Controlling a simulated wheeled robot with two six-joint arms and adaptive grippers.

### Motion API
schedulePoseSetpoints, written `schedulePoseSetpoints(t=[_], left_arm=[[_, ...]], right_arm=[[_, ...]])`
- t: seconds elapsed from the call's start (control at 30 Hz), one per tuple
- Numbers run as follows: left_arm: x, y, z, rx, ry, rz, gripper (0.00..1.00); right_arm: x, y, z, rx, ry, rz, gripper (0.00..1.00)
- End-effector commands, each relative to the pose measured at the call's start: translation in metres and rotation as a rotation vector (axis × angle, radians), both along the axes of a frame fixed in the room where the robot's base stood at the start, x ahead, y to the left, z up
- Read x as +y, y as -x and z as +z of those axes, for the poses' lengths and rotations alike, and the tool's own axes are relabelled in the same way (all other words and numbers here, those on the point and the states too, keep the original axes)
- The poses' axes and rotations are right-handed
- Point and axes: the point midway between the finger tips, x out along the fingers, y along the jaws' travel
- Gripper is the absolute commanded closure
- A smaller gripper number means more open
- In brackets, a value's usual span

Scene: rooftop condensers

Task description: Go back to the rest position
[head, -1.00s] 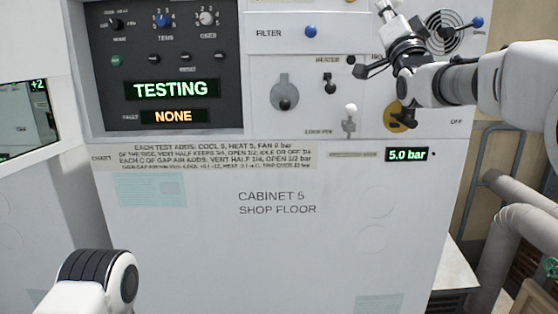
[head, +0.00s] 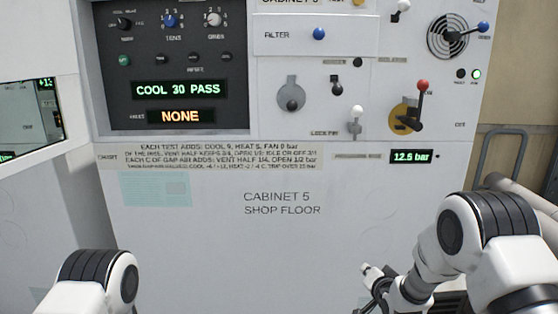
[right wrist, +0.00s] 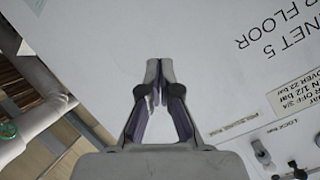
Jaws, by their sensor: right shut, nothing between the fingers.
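My right gripper (head: 372,284) is low at the right of the head view, in front of the cabinet's lower panel. It is shut and empty, and the right wrist view shows its two fingertips (right wrist: 160,68) together, with nothing between them. It appears apart from the controls. My left arm shows only as a white and black joint at the lower left; its gripper is out of the picture. The cabinet (head: 280,250), marked "CABINET 5 SHOP FLOOR", stands in front of me. Its display (head: 180,90) reads "COOL 30 PASS" and its fault display (head: 180,116) reads "NONE".
A red-knobbed lever (head: 421,100) points up above the pressure readout (head: 411,156), which shows 12.5 bar. Pipes (head: 525,192) run at the right.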

Motion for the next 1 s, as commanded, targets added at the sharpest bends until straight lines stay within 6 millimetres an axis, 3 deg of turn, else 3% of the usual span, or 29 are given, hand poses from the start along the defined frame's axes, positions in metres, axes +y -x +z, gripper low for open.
schedulePoseSetpoints(t=[0.03, 0.1, 0.17, 0.3, 0.43, 0.5, 0.6, 0.7, 1.0], left_arm=[[0.000, 0.000, 0.000, 0.000, 0.000, 0.000, 1.00], [0.000, 0.000, 0.000, 0.000, 0.000, 0.000, 1.00], [0.000, 0.000, 0.000, 0.000, 0.000, 0.001, 1.00], [0.000, 0.000, 0.000, 0.000, 0.000, 0.000, 1.00], [0.000, 0.000, 0.000, 0.000, 0.000, 0.000, 1.00], [0.000, 0.000, 0.000, 0.000, 0.000, 0.000, 1.00], [0.000, 0.000, 0.000, -0.001, 0.000, 0.000, 1.00], [0.000, 0.000, 0.000, 0.000, 0.000, 0.000, 1.00], [0.000, 0.000, 0.000, 0.000, 0.000, 0.000, 1.00]], right_arm=[[-0.002, 0.027, -0.041, 0.090, 0.015, 0.003, 1.00], [-0.004, 0.068, -0.091, 0.212, 0.043, 0.013, 1.00], [-0.005, 0.108, -0.129, 0.320, 0.067, 0.026, 1.00], [-0.008, 0.214, -0.200, 0.577, 0.129, 0.077, 1.00], [-0.009, 0.328, -0.237, 0.827, 0.193, 0.163, 1.00], [-0.009, 0.387, -0.240, 0.954, 0.231, 0.230, 1.00], [-0.009, 0.453, -0.226, 1.091, 0.290, 0.349, 1.00], [-0.008, 0.483, -0.217, 1.153, 0.359, 0.481, 1.00], [-0.009, 0.480, -0.218, 1.140, 0.401, 0.540, 1.00]])
